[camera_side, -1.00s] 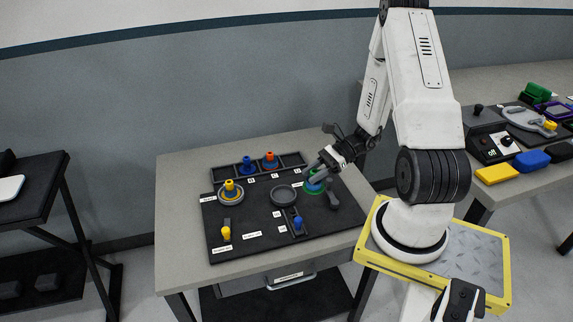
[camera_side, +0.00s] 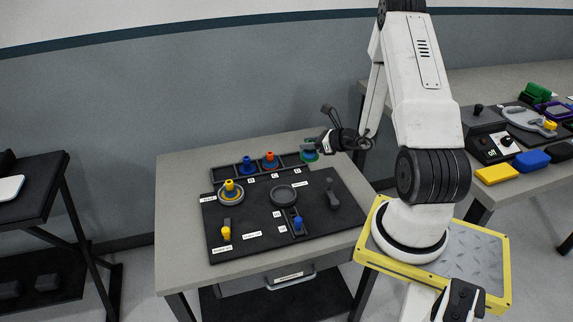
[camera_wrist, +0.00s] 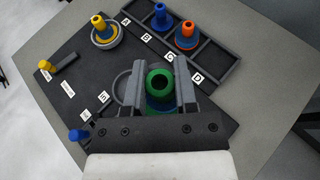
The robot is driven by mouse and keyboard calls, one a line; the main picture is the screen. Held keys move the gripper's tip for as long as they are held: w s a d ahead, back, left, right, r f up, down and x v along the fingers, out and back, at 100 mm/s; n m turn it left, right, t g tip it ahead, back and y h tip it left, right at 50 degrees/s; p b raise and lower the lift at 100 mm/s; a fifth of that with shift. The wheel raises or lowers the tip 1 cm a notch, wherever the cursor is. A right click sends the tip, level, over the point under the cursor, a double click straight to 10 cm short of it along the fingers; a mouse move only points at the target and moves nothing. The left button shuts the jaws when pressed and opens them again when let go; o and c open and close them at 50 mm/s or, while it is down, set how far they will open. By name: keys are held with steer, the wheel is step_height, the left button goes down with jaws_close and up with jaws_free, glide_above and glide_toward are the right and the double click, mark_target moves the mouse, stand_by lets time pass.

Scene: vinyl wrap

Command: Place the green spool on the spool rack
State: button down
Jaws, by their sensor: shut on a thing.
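The green spool (camera_side: 310,156) is held by my gripper (camera_side: 318,147) near the right end of the spool rack in the side view. In the wrist view the green spool (camera_wrist: 159,80) sits between both fingers (camera_wrist: 158,90), with a blue part below its green top. The spool rack (camera_wrist: 226,68) is a dark tray with labelled compartments along the back of the table. A blue spool (camera_side: 248,164) and an orange spool (camera_side: 269,160) stand in it. The compartment labelled D, at its right end, looks empty. I cannot tell the spool's exact height over it.
A yellow spool (camera_side: 229,187) stands on a round base at the mat's left. An empty grey round dish (camera_side: 284,195) and a dark handle (camera_side: 332,197) are on the mat. A blue knob (camera_side: 298,222) and a yellow-tipped lever (camera_side: 226,232) are nearer the front.

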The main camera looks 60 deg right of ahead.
steer(key=shift+d+f+m+h, duration=0.1)
steer(key=shift+d+m+h, duration=0.95)
steer(key=shift+d, duration=0.3)
steer(key=w+d+f, duration=0.4)
steer(key=w+d, duration=0.1)
steer(key=w, duration=0.2)
glide_above(292, 161)
step_height(292, 161, down, 5)
steer(key=shift+s+a+f, duration=0.1)
steer(key=shift+a+f, duration=0.05)
steer(key=shift+f, duration=0.1)
steer(key=shift+w+f, duration=0.25)
steer(key=shift+f, duration=1.5)
steer(key=shift+f, duration=0.1)
